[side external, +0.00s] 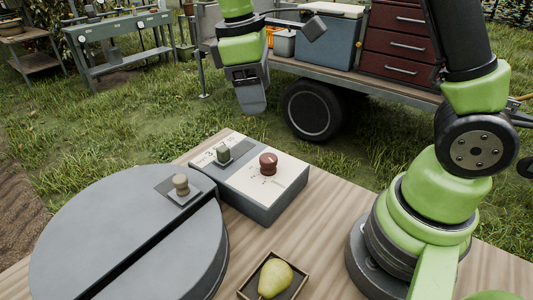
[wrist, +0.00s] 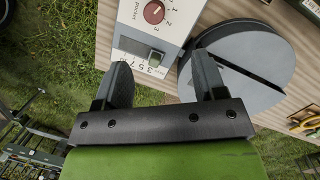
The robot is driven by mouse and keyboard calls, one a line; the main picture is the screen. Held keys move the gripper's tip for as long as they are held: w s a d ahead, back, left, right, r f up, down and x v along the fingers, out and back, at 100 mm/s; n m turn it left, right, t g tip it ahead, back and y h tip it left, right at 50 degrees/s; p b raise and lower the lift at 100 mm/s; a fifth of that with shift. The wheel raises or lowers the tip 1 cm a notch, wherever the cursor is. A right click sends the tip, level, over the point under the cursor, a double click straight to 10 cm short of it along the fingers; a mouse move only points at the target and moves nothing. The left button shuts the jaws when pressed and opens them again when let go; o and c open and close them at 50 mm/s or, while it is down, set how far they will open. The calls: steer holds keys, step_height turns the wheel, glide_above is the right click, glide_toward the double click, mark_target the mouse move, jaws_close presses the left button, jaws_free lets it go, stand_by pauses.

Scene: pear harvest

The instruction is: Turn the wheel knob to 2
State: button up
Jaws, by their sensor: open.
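A dark red round knob (side external: 268,163) sits on the pale top of a grey control box (side external: 262,205). In the wrist view, the red knob (wrist: 154,13) has the numbers 1, 2 and 3 beside it. A pale mark shows on it, but its exact setting is too small to tell. A beige knob (side external: 181,184) stands on a small plate on the big grey disc (side external: 90,220). My gripper (side external: 250,106) is open and empty, in the air behind the box. In the wrist view, its fingers (wrist: 161,64) are spread apart, with the box beyond them.
A small green-grey square knob (side external: 223,154) with a row of numbers is also on the box. A yellow-green pear (side external: 275,278) lies in a small dark tray (side external: 244,290) on the wooden table (side external: 320,235). A trailer with drawers (side external: 398,45) stands behind on grass.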

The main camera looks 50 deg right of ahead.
mark_target(268, 157)
steer(key=d+f+n, duration=0.1)
steer(key=f, duration=0.4)
steer(key=f+g+h, duration=0.1)
steer(key=f, duration=0.4)
steer(key=d+f+n, duration=0.1)
steer(key=f, duration=0.4)
steer(key=shift+s+d+n+g, duration=0.15)
steer(key=shift+d+n+g, duration=0.15)
steer(key=shift+d+g, duration=0.1)
steer(key=c, duration=0.9)
